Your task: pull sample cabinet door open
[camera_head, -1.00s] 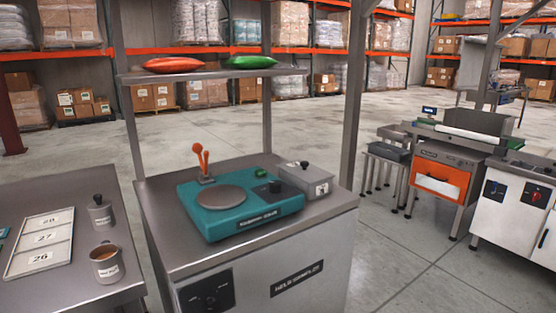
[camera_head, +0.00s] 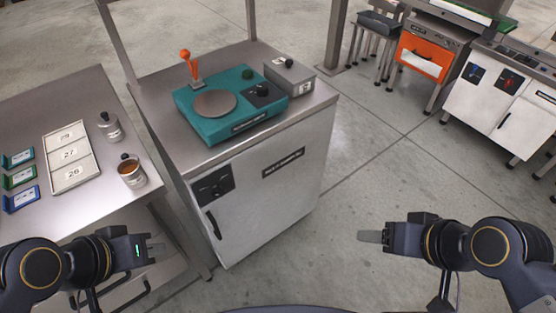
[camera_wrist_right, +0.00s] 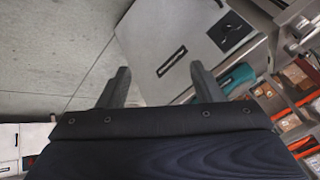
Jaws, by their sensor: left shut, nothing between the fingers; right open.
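The sample cabinet (camera_head: 265,185) is a white unit with a grey metal top, standing in the middle of the head view. Its door looks closed, with a dark vertical handle (camera_head: 213,225) near the left edge below a black knob panel (camera_head: 212,186). It also shows in the right wrist view (camera_wrist_right: 165,40), seen between the fingers at a distance. My left gripper (camera_head: 160,247) is shut and empty, to the left of the handle and apart from it. My right gripper (camera_head: 366,237) is to the right of the cabinet, clear of it. In the right wrist view its two fingers (camera_wrist_right: 160,85) are apart with nothing between.
A teal scale (camera_head: 230,105) and a grey lidded box (camera_head: 290,78) sit on the cabinet top. A steel table (camera_head: 85,215) at left holds a label tray (camera_head: 71,157), a cup (camera_head: 132,173) and a lidded pot (camera_head: 110,127). Floor right of the cabinet is clear.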

